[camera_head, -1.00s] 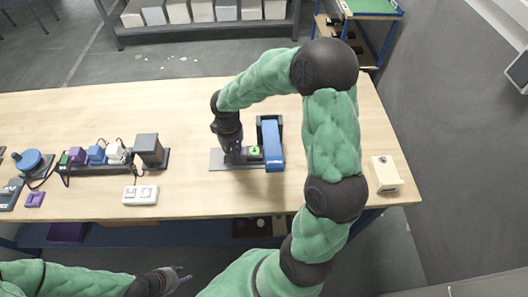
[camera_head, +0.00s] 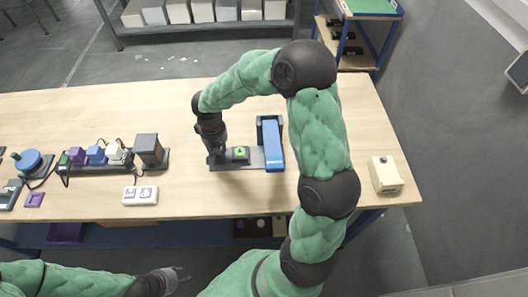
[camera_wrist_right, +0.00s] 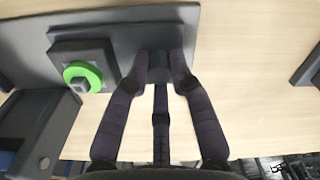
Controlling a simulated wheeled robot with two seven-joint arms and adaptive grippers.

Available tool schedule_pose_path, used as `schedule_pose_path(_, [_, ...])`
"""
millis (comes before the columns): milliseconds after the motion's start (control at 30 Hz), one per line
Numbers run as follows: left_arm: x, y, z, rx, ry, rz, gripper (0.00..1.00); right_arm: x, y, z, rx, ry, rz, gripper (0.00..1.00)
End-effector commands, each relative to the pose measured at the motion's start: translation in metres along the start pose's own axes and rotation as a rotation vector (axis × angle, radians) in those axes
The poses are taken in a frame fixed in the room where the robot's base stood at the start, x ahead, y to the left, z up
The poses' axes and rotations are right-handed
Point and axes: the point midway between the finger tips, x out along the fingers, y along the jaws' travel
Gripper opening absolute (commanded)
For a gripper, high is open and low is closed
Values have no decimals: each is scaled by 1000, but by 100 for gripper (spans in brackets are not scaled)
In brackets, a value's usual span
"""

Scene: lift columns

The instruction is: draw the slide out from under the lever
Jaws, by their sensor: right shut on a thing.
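The slide (camera_head: 240,153) is a dark block with a green ring on top, on a grey base plate (camera_head: 252,165). My right gripper (camera_head: 217,158) is at the slide's left end. In the right wrist view my right gripper (camera_wrist_right: 160,68) is shut on a dark grip piece of the slide, and the green ring (camera_wrist_right: 83,75) shows beside it. My left gripper (camera_head: 180,274) is at the bottom, in front of the table, away from the slide; its opening is too small to judge.
A white switch box (camera_head: 140,195) and a rack of coloured blocks (camera_head: 110,160) stand to the left. A cream box (camera_head: 385,174) sits at the table's right end. My right arm spans the area right of the lever. Bare table lies behind the slide.

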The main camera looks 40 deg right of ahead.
Motion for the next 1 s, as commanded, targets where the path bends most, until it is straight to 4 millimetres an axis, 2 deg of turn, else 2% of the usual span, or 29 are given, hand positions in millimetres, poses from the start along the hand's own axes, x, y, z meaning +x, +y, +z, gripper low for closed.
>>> schedule_pose_path(67, [0, 0, 0, 0, 0, 0, 40, 1, 1, 1, 0, -2, 1, 2])
schedule_pose_path(100, [0, 0, 0, 0, 0, 0, 40, 1, 1, 1, 0, -2, 1, 35])
schedule_pose_path(133, [0, 0, 0, 0, 0, 0, 40, 1, 1, 1, 0, -2, 1, 42])
schedule_pose_path(167, [0, 0, 0, 0, 0, 0, 40, 1, 1, 1, 0, -2, 1, 45])
schedule_pose_path(567, [-2, 1, 0, 0, 0, 0, 40, -2, 1, 1, 0, -1, 1, 45])
schedule_pose_path(1000, [-20, 7, 1, 0, 0, 0, 40, -28, 1, 0, 0, 1, 1, 45])
